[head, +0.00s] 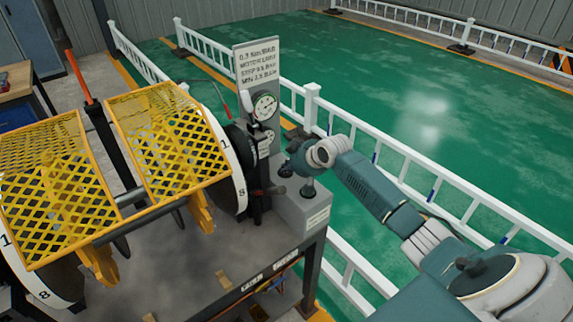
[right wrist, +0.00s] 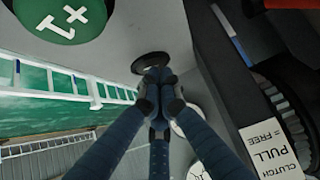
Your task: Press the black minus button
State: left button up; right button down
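In the right wrist view a black round button (right wrist: 150,62) lies just beyond my right gripper's fingertips (right wrist: 156,84), which cover its lower edge. No minus sign can be made out on it. I cannot tell whether the fingertips touch it. The fingers are together and hold nothing visible. A green round button marked +1 (right wrist: 65,18) is at the upper left of this view. In the head view my right gripper (head: 308,185) points down over the top of the grey control box (head: 305,212). My left gripper is not in view.
A grey upright panel with gauges (head: 264,105) rises behind the box. A yellow mesh drum (head: 165,140) stands to the left over the machine table. A white fence (head: 400,150) runs behind my right arm. A label reading CLUTCH PULL = FREE (right wrist: 270,148) is at lower right.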

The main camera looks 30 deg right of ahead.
aim_at(287, 175)
jog(key=shift+r+p, duration=0.2)
jog(key=shift+p, duration=0.1)
notch_tip(287, 175, up, 4)
jog(key=p, duration=0.3)
jog(key=shift+w+a+f+p, duration=0.1)
jog(key=shift+p, duration=0.3)
jog(key=shift+s, duration=0.3)
jog(key=b+v, duration=0.2)
jog(key=v, duration=0.7)
jog(key=shift+r+b, duration=0.3)
jog(key=shift+b, duration=0.05)
jog(key=shift+s, duration=0.1)
